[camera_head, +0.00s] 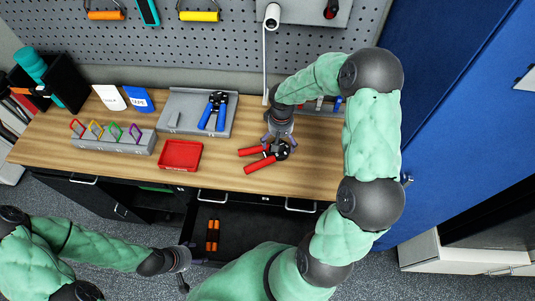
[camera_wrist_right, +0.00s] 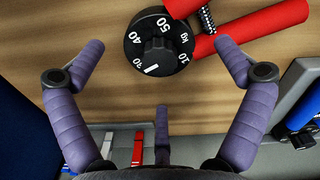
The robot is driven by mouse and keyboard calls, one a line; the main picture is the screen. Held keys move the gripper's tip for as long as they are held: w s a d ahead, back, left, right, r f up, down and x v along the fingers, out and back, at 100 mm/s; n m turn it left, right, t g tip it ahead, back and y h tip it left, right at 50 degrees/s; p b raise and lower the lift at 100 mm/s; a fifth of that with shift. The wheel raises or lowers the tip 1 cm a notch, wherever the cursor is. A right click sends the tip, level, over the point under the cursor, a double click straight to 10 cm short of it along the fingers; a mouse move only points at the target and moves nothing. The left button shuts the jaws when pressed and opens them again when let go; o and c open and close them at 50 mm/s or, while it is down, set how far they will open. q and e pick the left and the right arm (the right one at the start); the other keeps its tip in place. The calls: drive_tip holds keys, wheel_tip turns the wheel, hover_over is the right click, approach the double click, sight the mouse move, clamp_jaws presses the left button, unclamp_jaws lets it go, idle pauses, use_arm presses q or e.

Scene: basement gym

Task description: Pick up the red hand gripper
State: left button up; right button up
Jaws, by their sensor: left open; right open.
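The red hand gripper (camera_head: 263,157) lies on the wooden workbench, with two red handles and a black dial. My right gripper (camera_head: 277,137) is over the bench, just behind the dial end. My left gripper (camera_head: 182,272) is low at the front of the bench, open and empty.
A blue hand gripper (camera_head: 215,110) lies on a grey tray (camera_head: 172,98) to the left. A red tray (camera_head: 164,165) and a grey rack with coloured clips (camera_head: 115,143) stand further left. An open drawer (camera_head: 245,225) below holds an orange-handled item (camera_head: 212,236). A blue cabinet (camera_head: 450,120) borders the right.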

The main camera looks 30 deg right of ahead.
wheel_tip(320, 180, down, 4)
drive_tip(key=c, duration=1.6)
drive_tip(key=shift+r, duration=0.15)
